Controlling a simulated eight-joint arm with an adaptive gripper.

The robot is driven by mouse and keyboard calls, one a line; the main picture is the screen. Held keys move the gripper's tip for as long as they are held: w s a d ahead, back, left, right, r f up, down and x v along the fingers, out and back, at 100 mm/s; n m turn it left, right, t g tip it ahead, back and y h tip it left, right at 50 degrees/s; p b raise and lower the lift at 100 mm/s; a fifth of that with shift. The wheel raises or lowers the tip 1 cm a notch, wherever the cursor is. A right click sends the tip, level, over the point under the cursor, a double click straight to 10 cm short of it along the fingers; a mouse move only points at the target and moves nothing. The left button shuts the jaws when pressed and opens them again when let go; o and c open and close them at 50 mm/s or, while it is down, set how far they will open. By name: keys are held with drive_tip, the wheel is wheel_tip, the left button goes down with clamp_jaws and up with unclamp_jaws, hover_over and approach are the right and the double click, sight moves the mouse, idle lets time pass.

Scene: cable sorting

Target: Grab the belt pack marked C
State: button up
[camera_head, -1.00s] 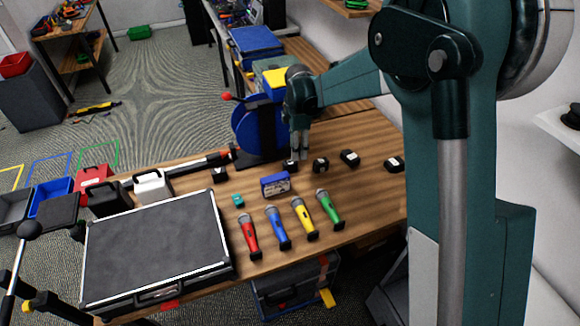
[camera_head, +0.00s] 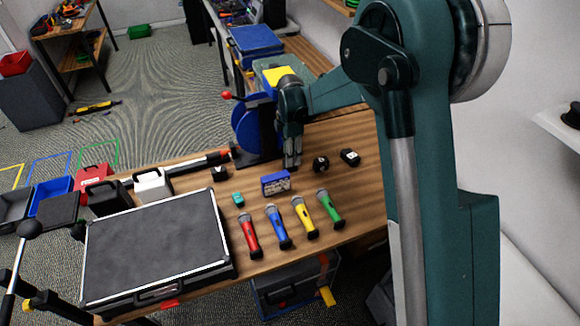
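Several small black belt packs lie in a row on the wooden table. One is at the left (camera_head: 220,173), one is right of my gripper (camera_head: 320,164), and another is further right (camera_head: 350,157). Their letters are too small to read, so I cannot tell which is marked C. My gripper (camera_head: 292,165) points down at the table's back half, between the left pack and the middle one. Its fingers cover the spot where another pack lay. I cannot tell whether they are open or closed around it.
A blue box (camera_head: 276,183), a small teal item (camera_head: 238,200) and red, blue, yellow and green microphones (camera_head: 304,217) lie in front. A black case (camera_head: 155,250) fills the left. My arm hides the table's right end.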

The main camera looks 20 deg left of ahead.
drive_tip(key=shift+f, duration=0.25)
drive_tip(key=shift+f+b, duration=0.35)
drive_tip(key=shift+f, duration=2.2)
drive_tip(key=c, duration=1)
